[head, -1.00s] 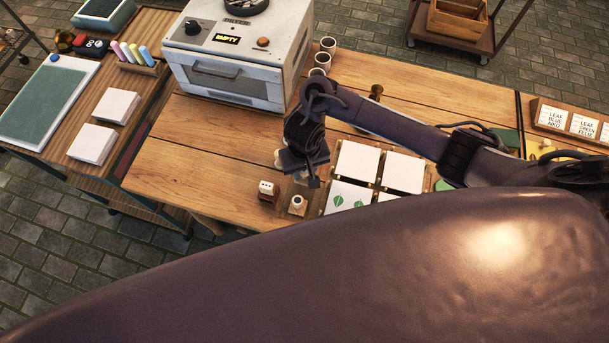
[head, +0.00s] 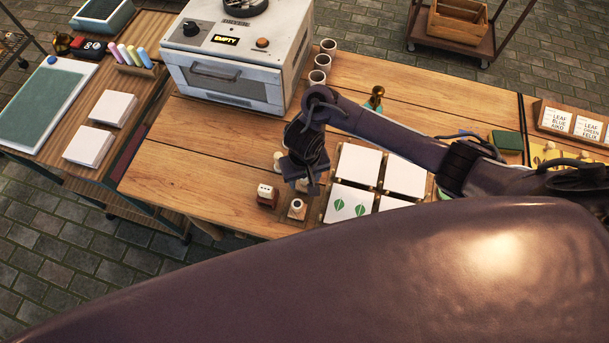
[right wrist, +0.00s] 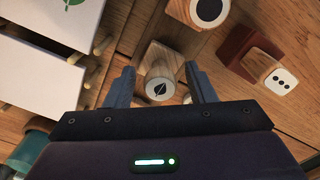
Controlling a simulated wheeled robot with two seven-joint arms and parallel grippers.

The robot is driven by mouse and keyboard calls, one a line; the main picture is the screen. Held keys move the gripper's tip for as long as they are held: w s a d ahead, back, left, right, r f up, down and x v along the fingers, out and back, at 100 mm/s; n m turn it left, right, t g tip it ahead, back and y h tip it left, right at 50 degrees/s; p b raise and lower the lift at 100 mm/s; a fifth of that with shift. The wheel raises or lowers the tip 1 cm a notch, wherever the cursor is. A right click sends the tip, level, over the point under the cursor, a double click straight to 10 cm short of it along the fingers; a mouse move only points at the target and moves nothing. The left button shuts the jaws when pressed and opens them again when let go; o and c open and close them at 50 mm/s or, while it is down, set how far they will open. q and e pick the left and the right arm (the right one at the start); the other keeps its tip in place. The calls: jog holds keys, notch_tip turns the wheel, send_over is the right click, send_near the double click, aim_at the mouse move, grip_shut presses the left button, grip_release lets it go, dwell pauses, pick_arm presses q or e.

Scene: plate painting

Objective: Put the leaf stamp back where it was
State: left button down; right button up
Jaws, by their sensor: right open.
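The leaf stamp (right wrist: 160,88) shows in the right wrist view as a pale round handle top with a dark leaf mark, over a wooden block. My right gripper (right wrist: 161,80) is open, with one finger on each side of the handle and a visible gap to both. In the head view the right gripper (head: 303,183) hangs over the table's near part and the leaf stamp cannot be made out behind it. My left gripper is not in view.
A circle-marked stamp (right wrist: 209,10) and a dotted stamp (right wrist: 281,82) stand close by. A kiln (head: 235,60) and several cups (head: 318,77) stand behind. Table left of the stamps is clear.

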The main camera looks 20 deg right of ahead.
jog(key=shift+r, duration=0.3)
notch_tip(320, 180, up, 12)
jog(key=p, duration=0.9)
jog(key=shift+s+f, duration=0.1)
jog(key=shift+f, duration=0.05)
